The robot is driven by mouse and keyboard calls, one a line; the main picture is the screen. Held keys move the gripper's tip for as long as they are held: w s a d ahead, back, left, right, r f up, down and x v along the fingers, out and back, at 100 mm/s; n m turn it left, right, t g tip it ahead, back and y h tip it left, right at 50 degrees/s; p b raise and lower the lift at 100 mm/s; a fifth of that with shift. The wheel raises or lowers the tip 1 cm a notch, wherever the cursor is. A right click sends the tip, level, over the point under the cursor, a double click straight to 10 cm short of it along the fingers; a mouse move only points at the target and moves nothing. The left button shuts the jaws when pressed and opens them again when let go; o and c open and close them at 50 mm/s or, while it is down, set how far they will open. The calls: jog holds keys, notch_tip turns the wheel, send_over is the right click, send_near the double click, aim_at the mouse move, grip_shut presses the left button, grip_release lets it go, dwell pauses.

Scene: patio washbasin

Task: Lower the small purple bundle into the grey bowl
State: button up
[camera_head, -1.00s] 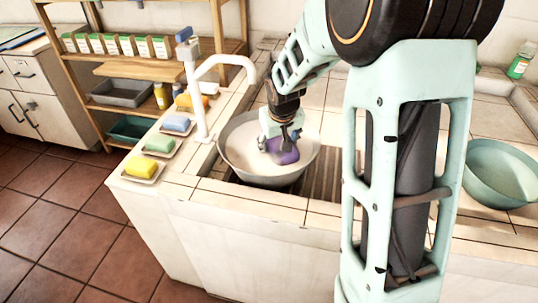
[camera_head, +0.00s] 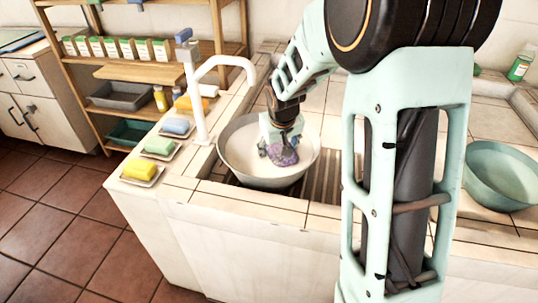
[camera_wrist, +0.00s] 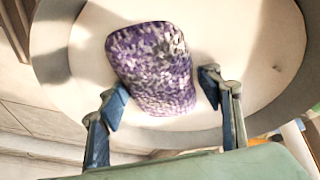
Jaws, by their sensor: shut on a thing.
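The small purple bundle (camera_head: 284,156) is inside the grey bowl (camera_head: 240,176), low over its pale inside. My gripper (camera_head: 281,141) reaches down into the bowl and is shut on the bundle. In the wrist view the bundle (camera_wrist: 152,68) is a rounded block speckled purple and whitish, lying between the two fingers of my gripper (camera_wrist: 165,88). The bowl's wall (camera_wrist: 65,85) curves around it there. Whether the bundle's underside touches the bowl is hidden. The bowl stands in the sink recess beneath the white tap.
The white tap (camera_head: 199,95) arches close to the bowl's left rim. Yellow, green and blue soaps (camera_head: 157,147) sit on dishes along the left counter edge. A teal basin (camera_head: 503,172) stands at the right, and a wooden shelf (camera_head: 150,72) behind.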

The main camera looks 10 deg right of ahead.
jog(key=o, duration=1.3)
jog(key=shift+c, duration=0.2)
